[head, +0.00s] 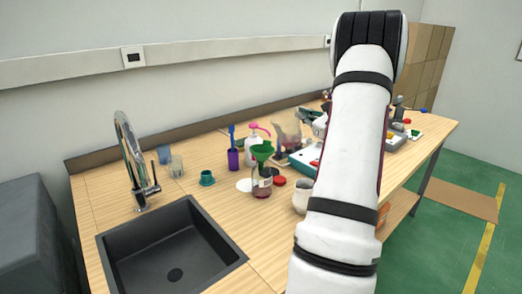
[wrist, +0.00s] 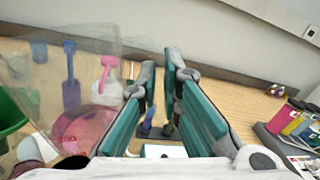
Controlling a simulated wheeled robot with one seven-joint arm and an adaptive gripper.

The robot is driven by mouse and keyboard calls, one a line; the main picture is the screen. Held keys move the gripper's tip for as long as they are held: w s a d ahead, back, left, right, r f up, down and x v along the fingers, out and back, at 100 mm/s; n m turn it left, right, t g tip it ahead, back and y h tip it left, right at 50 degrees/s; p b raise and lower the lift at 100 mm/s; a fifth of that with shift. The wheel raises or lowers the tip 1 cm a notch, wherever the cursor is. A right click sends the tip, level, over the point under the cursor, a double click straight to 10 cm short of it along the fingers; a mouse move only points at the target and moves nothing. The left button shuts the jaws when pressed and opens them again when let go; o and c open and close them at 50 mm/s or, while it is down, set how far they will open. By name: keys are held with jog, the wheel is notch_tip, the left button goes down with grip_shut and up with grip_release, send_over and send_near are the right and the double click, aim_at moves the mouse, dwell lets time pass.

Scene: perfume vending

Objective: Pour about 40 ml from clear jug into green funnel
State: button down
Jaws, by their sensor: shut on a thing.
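The clear jug (head: 288,132) is held up behind and right of the funnel in the head view. Its clear wall (wrist: 100,60) fills the left of the wrist view, with pink liquid showing in it. The green funnel (head: 262,150) sits in the mouth of a glass bottle (head: 262,185) holding some reddish liquid. A green edge of the funnel (wrist: 8,112) shows at the far left of the wrist view. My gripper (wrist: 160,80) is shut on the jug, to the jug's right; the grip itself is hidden. In the head view my arm covers most of the gripper.

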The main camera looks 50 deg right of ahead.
notch_tip(320, 180, down, 10)
jog(key=d+m+b, duration=0.2)
jog(key=m, duration=0.2)
jog(key=shift+s, duration=0.25)
dwell(1.4)
